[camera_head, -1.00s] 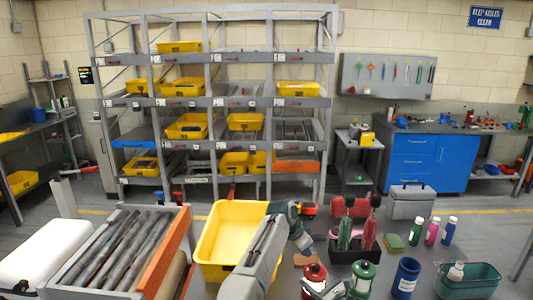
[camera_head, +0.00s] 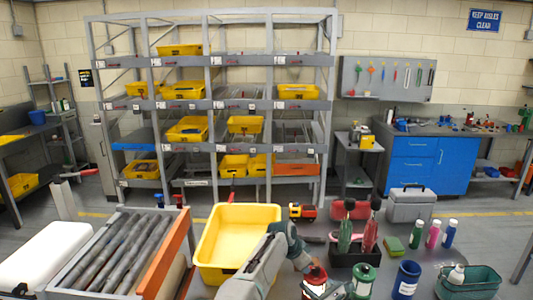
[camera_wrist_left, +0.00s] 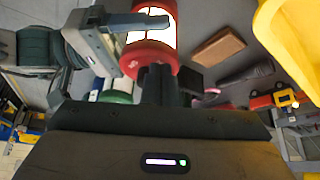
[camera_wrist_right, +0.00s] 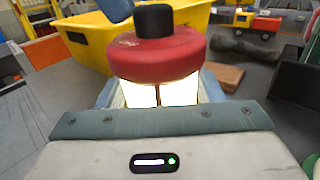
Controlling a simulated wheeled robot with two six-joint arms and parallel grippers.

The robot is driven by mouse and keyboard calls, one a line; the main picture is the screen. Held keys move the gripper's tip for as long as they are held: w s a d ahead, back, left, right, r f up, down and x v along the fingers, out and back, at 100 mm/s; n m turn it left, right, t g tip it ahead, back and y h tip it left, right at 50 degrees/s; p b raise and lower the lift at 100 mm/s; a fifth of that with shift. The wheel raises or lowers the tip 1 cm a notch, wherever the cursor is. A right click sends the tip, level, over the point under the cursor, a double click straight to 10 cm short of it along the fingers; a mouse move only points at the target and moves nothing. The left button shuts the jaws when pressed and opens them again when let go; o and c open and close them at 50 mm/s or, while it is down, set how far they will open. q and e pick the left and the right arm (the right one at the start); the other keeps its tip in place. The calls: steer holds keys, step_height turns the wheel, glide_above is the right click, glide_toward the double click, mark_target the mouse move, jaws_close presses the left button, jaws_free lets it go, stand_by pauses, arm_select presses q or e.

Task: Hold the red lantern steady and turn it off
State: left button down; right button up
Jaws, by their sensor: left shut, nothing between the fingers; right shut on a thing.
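The red lantern (camera_head: 314,274) stands on the table's front part in the head view. Its lit white panes and red cap (camera_wrist_right: 160,55) with a black knob (camera_wrist_right: 153,20) fill the right wrist view. My right gripper (camera_head: 327,291) is shut around the lantern's body, and its grey fingers also show in the left wrist view (camera_wrist_left: 120,38). My left gripper (camera_head: 306,262) is shut and empty, with its dark fingers (camera_wrist_left: 156,84) close to the lantern's red cap. I cannot tell whether they touch it.
A yellow bin (camera_head: 208,245) stands left of the lantern. A green canister (camera_head: 363,278) and a blue cup (camera_head: 406,278) stand close on its right. A brown block (camera_wrist_left: 218,48), a dark flashlight (camera_wrist_right: 240,46) and a toy truck (camera_head: 302,212) lie behind it.

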arm_select(q)
steer(key=shift+d, duration=0.75)
stand_by(0.3)
steer(key=shift+s+a+r, duration=0.1)
steer(key=shift+a+r, duration=0.1)
steer(key=shift+a, duration=0.15)
step_height(320, 180, up, 5)
steer(key=shift+a+r, duration=0.15)
steer(key=shift+r, duration=0.2)
step_height(320, 180, down, 6)
steer(key=shift+a, duration=0.25)
stand_by(0.8)
steer(key=shift+d, duration=0.85)
stand_by(0.8)
